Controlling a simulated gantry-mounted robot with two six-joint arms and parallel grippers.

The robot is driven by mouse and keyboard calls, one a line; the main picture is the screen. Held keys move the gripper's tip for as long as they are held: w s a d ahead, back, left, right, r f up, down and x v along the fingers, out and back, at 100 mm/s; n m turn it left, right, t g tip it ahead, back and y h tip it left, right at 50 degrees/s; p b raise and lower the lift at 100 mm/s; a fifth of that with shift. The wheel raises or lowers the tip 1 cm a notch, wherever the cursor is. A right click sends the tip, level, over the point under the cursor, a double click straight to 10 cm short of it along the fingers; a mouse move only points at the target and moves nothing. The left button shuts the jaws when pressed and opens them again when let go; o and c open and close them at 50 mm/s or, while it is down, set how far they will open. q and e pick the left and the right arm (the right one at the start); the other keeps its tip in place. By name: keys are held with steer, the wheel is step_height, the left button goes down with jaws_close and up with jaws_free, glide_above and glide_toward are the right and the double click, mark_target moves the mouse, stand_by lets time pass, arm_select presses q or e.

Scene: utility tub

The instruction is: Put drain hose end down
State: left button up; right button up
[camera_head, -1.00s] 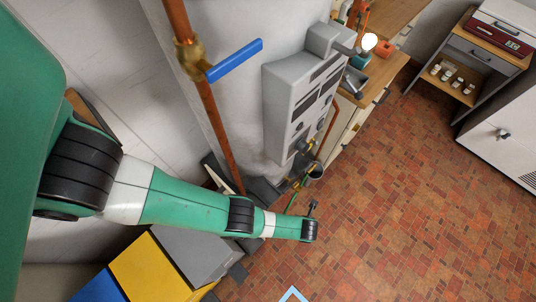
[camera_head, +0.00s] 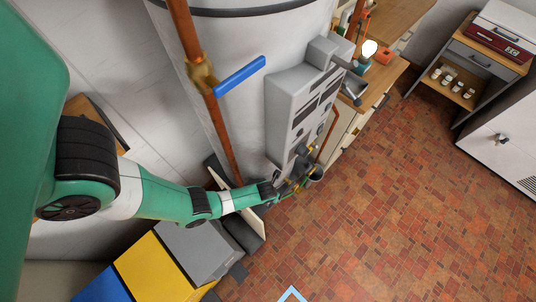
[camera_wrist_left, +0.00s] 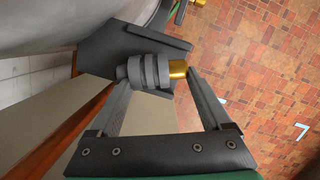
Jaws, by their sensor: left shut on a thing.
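The drain hose end (camera_wrist_left: 150,71), a grey ribbed fitting with a brass tip, sits between the fingertips of my left gripper (camera_wrist_left: 158,80) in the left wrist view. The fingers press on its two ends and hold it crosswise. In the head view my left gripper (camera_head: 300,178) is small and partly lost among the fittings at the foot of the white tank (camera_head: 235,100). The hose end cannot be told apart there. My right gripper is in neither view.
A copper pipe (camera_head: 222,140) with a blue valve handle (camera_head: 240,76) stands before the tank. A grey control box (camera_head: 292,105) is on its side. Yellow (camera_head: 155,268) and grey (camera_head: 203,250) boxes lie below my arm. The brick floor (camera_head: 380,220) at right is mostly clear.

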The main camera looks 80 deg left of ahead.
arm_select(q)
steer(key=shift+s+a+f+b, duration=0.45)
steer(key=shift+a+f+b, duration=0.05)
steer(key=shift+a+f, duration=0.1)
steer(key=shift+f, duration=0.25)
steer(key=shift+w+d+r, duration=0.1)
steer(key=shift+w+d, duration=0.05)
steer(key=shift+f, duration=0.2)
steer(key=o, duration=1.3)
steer(key=shift+r, duration=0.2)
steer(key=p+v, duration=0.7)
steer(key=shift+r, duration=0.25)
